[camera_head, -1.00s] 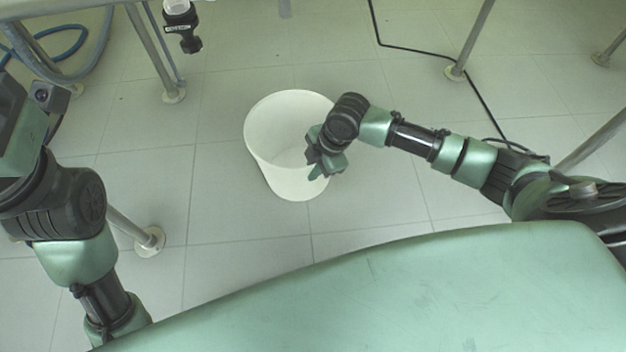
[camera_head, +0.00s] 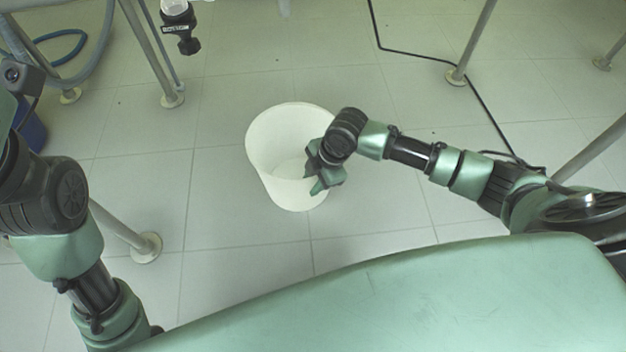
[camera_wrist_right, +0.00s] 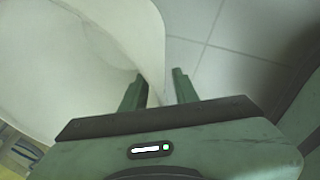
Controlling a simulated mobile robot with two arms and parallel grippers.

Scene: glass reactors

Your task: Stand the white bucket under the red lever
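The white bucket (camera_head: 268,160) is upright and open at the top, and looks empty. My right gripper (camera_head: 317,180) is at the right side of its rim. In the right wrist view the bucket (camera_wrist_right: 90,45) fills the left half, and its wall runs between the two fingers of my right gripper (camera_wrist_right: 160,85). The fingers stand apart with the wall between them, and the bucket moves along with the gripper. Whether its bottom touches the floor is hard to tell. My left gripper is out of view. No red lever shows.
A black outlet fitting (camera_head: 180,28) hangs at the top left. Metal legs stand at the left (camera_head: 125,233), top left (camera_head: 155,55) and top right (camera_head: 472,42). A black cable (camera_head: 420,57) lies on the right. The tiled floor around the bucket is clear.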

